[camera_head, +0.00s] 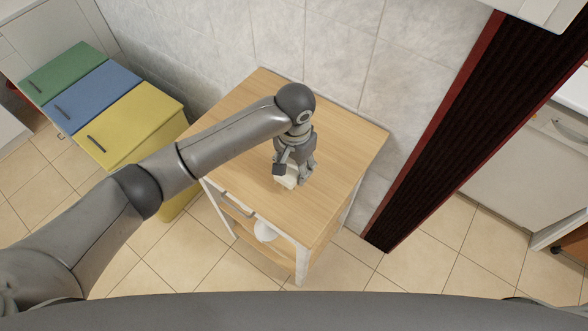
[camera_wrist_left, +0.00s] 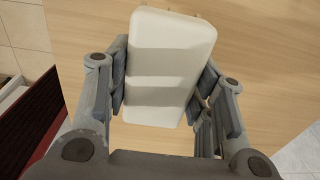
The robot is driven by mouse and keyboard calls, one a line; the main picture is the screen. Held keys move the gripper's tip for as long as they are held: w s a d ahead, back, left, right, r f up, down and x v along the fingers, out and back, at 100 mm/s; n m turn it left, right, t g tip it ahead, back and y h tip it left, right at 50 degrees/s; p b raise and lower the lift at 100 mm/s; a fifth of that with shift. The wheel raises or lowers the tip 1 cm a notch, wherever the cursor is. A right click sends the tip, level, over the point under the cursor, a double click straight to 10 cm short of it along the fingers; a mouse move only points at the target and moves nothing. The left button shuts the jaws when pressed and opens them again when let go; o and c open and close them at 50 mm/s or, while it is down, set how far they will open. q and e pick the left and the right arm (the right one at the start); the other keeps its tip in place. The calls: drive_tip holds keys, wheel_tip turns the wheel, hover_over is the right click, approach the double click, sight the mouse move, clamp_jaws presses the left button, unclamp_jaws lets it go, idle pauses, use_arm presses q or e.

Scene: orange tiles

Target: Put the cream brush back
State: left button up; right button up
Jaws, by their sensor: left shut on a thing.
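The cream brush (camera_wrist_left: 168,65) is a pale block with rounded corners. It fills the middle of the left wrist view, between the two fingers of my left gripper (camera_wrist_left: 160,95). The gripper is shut on it from both sides. In the head view my left gripper (camera_head: 293,172) points down over the wooden top of a small cart (camera_head: 335,150). A small part of the brush (camera_head: 287,183) shows below the fingers. The hand hides most of it, and I cannot tell whether it touches the top. My right gripper is not in view.
The cart top around my left gripper is clear. A white round thing (camera_head: 266,230) sits on the shelf below. Green (camera_head: 64,70), blue (camera_head: 92,96) and yellow (camera_head: 132,124) bins stand at the left. A dark red-edged panel (camera_head: 450,125) rises at the right, and a tiled wall (camera_head: 330,50) behind.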

sight(294, 172)
use_arm(q)
wheel_tip(294, 172, down, 2)
drive_tip(key=shift+a+f+p, duration=0.1)
drive_tip(key=shift+f+p, duration=0.05)
drive_tip(key=shift+p, duration=0.4)
drive_tip(key=shift+f, duration=0.4)
drive_tip(key=o, duration=1.3)
drive_tip(key=shift+r, duration=0.25)
wheel_tip(294, 172, up, 12)
drive_tip(key=shift+s+f+b, duration=0.15)
drive_tip(key=shift+f+b, duration=0.05)
drive_tip(key=shift+b, duration=0.55)
